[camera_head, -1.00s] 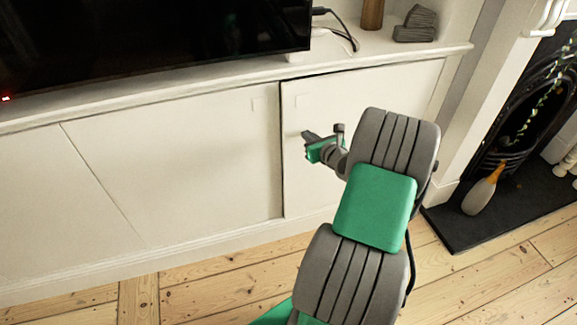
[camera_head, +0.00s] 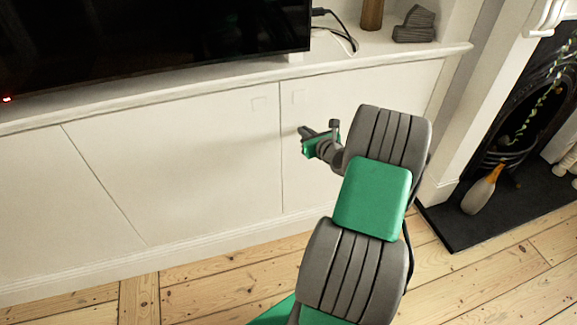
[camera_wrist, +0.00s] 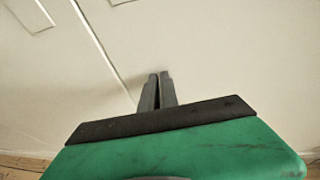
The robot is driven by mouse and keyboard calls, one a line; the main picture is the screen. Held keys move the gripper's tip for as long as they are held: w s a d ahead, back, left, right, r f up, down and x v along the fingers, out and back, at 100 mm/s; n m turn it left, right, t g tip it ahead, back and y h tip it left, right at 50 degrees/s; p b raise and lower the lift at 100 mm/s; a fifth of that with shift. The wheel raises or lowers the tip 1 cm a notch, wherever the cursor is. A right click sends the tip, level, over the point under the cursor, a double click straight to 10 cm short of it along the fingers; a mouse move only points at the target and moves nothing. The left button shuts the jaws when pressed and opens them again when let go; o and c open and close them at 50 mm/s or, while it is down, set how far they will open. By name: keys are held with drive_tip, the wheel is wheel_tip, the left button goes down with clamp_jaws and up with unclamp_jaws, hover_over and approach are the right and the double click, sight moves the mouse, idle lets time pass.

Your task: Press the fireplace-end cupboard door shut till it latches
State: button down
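The fireplace-end cupboard door (camera_head: 375,100) is the white panel right of the middle seam. It looks level with the neighbouring door (camera_head: 190,160), with only a thin line between them. My gripper (camera_head: 303,131) is at the door's left part, just right of the seam. In the wrist view the two dark fingers (camera_wrist: 157,90) are together, with nothing between them, pointing at the white door face (camera_wrist: 235,60). They look against or very close to it; contact cannot be told for sure. My arm hides the door's lower right part.
A television (camera_head: 150,40) stands on the cupboard top (camera_head: 215,82), with cables and a grey ornament (camera_head: 415,25) to its right. The fireplace (camera_head: 515,130) with its dark hearth (camera_head: 465,225) is at right. Bare floorboards (camera_head: 210,280) lie in front.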

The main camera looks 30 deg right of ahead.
drive_tip(key=s+a+p, duration=0.2)
drive_tip(key=s+p, duration=0.1)
drive_tip(key=s, duration=0.9)
drive_tip(key=shift+s+p, duration=0.3)
drive_tip(key=shift+s, duration=0.1)
idle(0.4)
